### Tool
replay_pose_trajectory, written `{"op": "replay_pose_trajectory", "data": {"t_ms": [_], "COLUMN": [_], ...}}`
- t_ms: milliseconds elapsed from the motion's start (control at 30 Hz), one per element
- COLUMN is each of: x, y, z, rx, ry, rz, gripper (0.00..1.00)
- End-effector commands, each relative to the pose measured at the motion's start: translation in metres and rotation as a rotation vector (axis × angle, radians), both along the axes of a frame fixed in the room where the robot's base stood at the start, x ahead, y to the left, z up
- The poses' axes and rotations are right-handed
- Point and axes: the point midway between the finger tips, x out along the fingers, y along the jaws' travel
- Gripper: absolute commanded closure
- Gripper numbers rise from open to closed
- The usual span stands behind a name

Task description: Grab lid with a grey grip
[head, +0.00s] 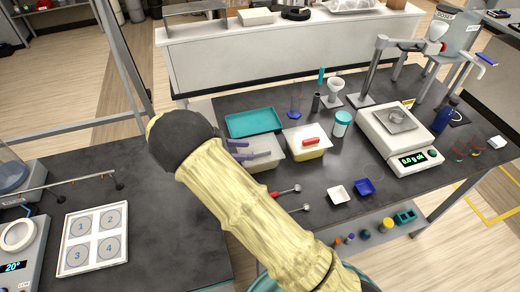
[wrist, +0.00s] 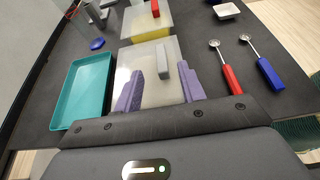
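The lid with a grey grip is a pale, see-through lid (wrist: 140,56) on a container, and its grey bar grip (wrist: 163,60) stands up from the middle. In the head view this lid (head: 268,145) is partly hidden by my gripper. My gripper (wrist: 160,92) has two purple fingers, spread apart with nothing between the tips. The fingers are over the near part of the lid, with the grey grip just beyond the tips. In the head view the fingers (head: 240,150) show at the lid's left side. Whether they touch the lid I cannot tell.
A container lid with a red grip (head: 310,141) stands right beside it, over yellow contents. A teal tray (head: 254,122) lies behind it. A red-handled spoon (wrist: 226,66) and a blue-handled spoon (wrist: 262,64) lie to the right. A white dish (head: 338,194) and blue dish (head: 364,187) stand farther right.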

Motion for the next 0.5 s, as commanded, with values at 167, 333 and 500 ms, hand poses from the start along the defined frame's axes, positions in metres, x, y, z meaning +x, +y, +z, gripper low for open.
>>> {"op": "replay_pose_trajectory", "data": {"t_ms": [167,333,500], "x": [0.004,0.01,0.012], "y": [-0.019,-0.041,-0.046], "z": [-0.004,-0.015,-0.019], "rx": [-0.004,-0.003,-0.001], "ry": [0.004,0.001,-0.001], "rz": [-0.003,-0.002,0.001], "gripper": [0.6,0.6,0.6]}}
